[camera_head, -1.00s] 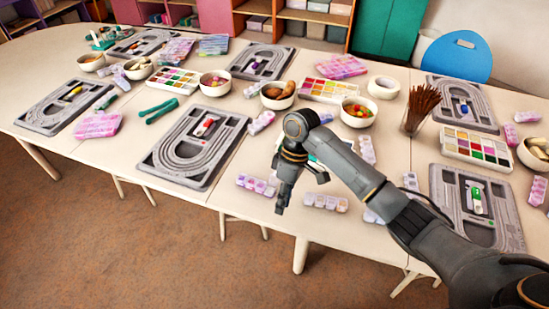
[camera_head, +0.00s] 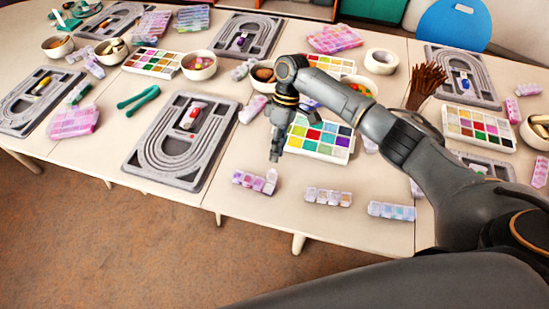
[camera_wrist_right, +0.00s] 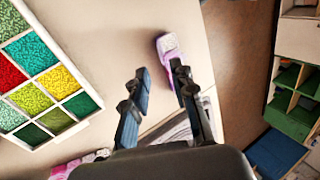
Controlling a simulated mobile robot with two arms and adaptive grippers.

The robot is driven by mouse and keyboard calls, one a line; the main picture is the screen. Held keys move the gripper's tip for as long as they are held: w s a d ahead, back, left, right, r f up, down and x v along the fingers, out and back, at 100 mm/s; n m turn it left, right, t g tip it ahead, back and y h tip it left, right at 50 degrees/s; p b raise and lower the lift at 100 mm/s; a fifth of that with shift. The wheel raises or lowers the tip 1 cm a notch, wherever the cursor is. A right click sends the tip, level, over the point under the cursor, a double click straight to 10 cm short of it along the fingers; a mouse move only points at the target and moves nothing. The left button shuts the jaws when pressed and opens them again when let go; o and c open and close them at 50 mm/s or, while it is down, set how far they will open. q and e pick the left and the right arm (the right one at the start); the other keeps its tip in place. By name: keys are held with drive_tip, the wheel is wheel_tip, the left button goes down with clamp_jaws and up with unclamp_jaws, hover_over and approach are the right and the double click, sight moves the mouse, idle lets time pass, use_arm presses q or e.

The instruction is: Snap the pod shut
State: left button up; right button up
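A pink-purple pod (camera_head: 250,181) with several compartments lies near the table's front edge in the head view. A flap at its right end seems to stand up. My right gripper (camera_head: 275,156) points down just above that end, apparently not touching it. In the right wrist view the pod (camera_wrist_right: 166,44) is partly hidden behind one finger. The two fingers of my right gripper (camera_wrist_right: 160,75) are apart with nothing between them. My left gripper is not in view.
Two more pods (camera_head: 328,196) (camera_head: 391,211) lie to the right along the front edge. A bead tray (camera_head: 320,139) stands behind my gripper and a grey bead board (camera_head: 156,163) to its left. Bare table surrounds the pod in front.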

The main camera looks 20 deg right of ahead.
sight(272, 176)
drive_tip(key=x, duration=0.3)
drive_tip(key=shift+s+a+f, duration=0.1)
drive_tip(key=shift+s+f, duration=0.05)
drive_tip(key=shift+f, duration=0.3)
drive_tip(key=shift+a, duration=0.1)
drive_tip(key=shift+c, duration=0.7)
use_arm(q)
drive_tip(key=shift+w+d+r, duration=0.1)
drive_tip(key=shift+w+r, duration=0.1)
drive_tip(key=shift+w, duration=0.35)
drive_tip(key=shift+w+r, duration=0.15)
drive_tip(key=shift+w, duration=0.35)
use_arm(e)
clamp_jaws()
